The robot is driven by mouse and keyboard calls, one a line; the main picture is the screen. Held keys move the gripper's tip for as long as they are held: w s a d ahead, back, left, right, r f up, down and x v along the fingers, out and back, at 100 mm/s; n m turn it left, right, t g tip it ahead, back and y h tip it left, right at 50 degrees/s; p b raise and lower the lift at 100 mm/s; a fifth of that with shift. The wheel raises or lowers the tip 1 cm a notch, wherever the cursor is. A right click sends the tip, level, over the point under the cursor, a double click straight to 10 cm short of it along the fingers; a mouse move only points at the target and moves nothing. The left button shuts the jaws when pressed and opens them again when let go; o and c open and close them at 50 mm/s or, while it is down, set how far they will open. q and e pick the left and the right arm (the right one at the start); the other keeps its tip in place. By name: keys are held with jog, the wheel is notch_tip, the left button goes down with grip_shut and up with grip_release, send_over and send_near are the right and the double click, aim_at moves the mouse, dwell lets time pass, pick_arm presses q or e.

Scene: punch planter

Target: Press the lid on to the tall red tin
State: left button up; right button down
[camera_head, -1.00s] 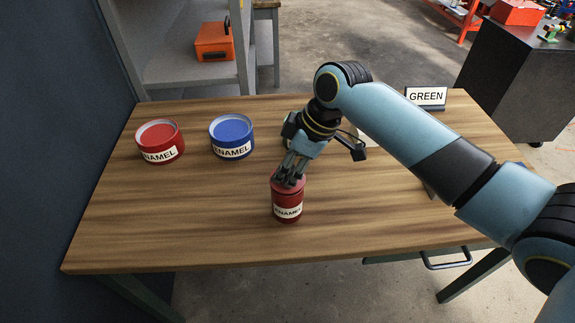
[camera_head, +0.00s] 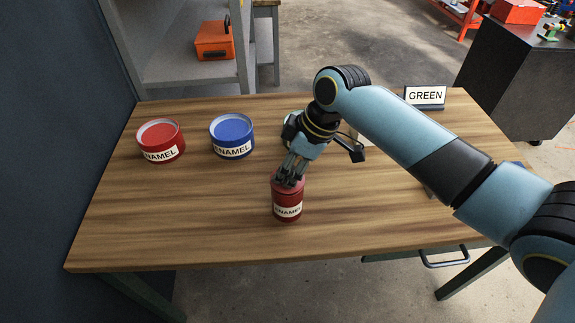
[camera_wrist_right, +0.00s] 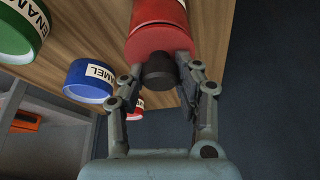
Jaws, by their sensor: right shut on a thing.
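The tall red tin (camera_head: 287,211) with a white ENAMEL label stands upright near the middle front of the table. A red lid (camera_wrist_right: 150,41) with a dark knob (camera_wrist_right: 159,72) is at the top of the tin (camera_wrist_right: 155,10), in line with it. I cannot tell whether the lid is fully seated. My right gripper (camera_head: 289,178) points down over the tin. In the right wrist view its fingers (camera_wrist_right: 162,75) are shut on the lid's knob. My left gripper is in neither view.
A wide red tin (camera_head: 161,142) and a blue tin (camera_head: 232,137) stand at the back left. A green tin (camera_wrist_right: 20,32) shows in the right wrist view. A GREEN sign (camera_head: 426,97) stands at the back right. The table's front left is clear.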

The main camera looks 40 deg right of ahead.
dwell(0.4)
jog(key=shift+c, duration=1.9)
grip_release()
notch_tip(320, 180, up, 7)
jog(key=p, duration=0.8)
jog(key=shift+c, duration=0.3)
grip_shut()
